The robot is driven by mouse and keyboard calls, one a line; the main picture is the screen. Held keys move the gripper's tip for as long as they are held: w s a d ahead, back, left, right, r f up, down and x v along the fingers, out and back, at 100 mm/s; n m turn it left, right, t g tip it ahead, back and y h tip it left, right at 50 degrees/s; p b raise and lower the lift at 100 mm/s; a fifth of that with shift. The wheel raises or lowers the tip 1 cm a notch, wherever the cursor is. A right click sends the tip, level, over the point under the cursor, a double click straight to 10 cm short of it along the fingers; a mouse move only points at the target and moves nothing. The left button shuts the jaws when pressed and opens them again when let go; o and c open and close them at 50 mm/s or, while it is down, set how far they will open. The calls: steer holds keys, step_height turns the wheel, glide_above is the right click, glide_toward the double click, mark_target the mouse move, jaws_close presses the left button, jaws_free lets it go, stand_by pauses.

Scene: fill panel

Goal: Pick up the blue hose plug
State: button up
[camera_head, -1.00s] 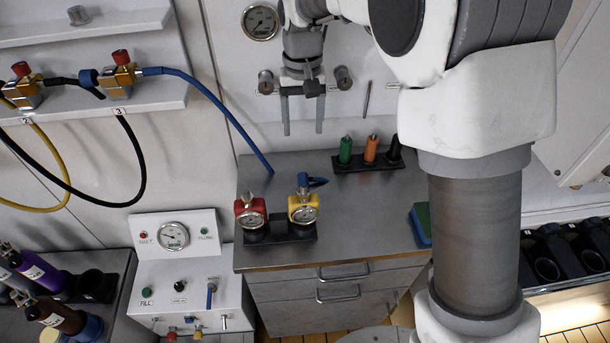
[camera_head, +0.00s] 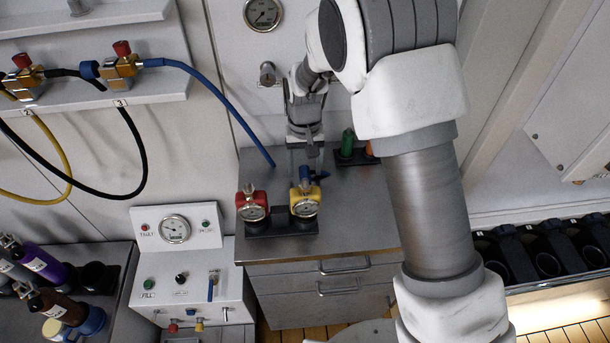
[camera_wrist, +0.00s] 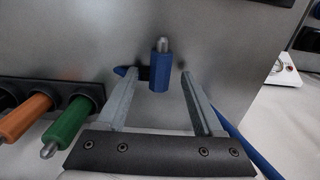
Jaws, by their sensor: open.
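The blue hose plug (camera_wrist: 159,72) shows in the wrist view as a blue body with a metal tip, with another blue part beside it at the left. In the head view the blue hose plug (camera_head: 307,174) is on the grey counter behind the yellow gauge, partly hidden by my gripper (camera_head: 305,165). My gripper (camera_wrist: 159,76) is open and empty. In the wrist view the plug appears between its two fingertips; I cannot tell how much distance is left between them and it.
Red (camera_head: 252,203) and yellow (camera_head: 305,202) gauges stand in a dark holder in front of the plug. Green (camera_wrist: 69,124) and orange (camera_wrist: 26,117) cylinders are in a rack beside my gripper. A blue hose (camera_head: 225,104) hangs from the wall valve to the counter.

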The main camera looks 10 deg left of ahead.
steer(key=shift+f, duration=0.7)
jaws_close()
steer(key=shift+r, duration=0.1)
